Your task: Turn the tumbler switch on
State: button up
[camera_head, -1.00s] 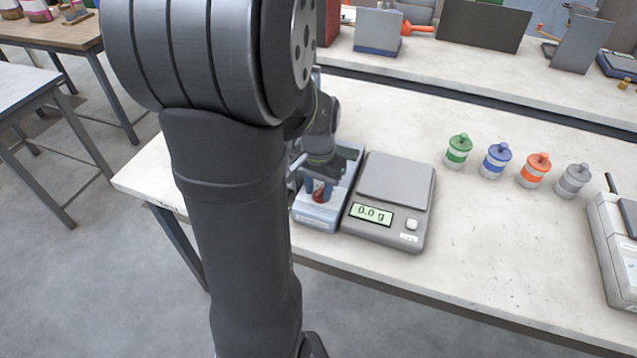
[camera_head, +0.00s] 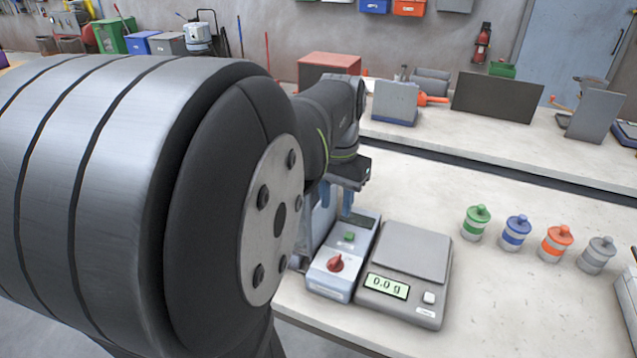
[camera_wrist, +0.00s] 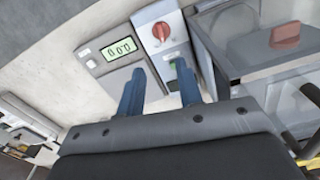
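The tumbler switch is a red rotary knob (camera_head: 335,263) on the sloped front of a pale grey control box (camera_head: 325,283). It also shows in the wrist view (camera_wrist: 161,31), near the top middle. A green button (camera_head: 349,237) and a dark display (camera_head: 366,221) sit behind the knob on the box. My gripper (camera_head: 346,203), with blue fingers, is above the rear of the box, apart from the knob. In the wrist view my gripper (camera_wrist: 160,67) has its two fingers spread with nothing between them. The green button (camera_wrist: 173,62) is partly hidden there.
A scale (camera_head: 405,278) reading 0.0 g stands right beside the box. Several lidded jars (camera_head: 516,232) stand further right. A clear-walled machine (camera_wrist: 255,45) is beside the box in the wrist view.

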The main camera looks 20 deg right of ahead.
aim_at(337, 257)
jog(key=shift+r, duration=0.2)
jog(key=f, duration=1.2)
jog(key=w+d+f, duration=0.1)
jog(key=f, duration=0.5)
jog(key=shift+d, duration=0.1)
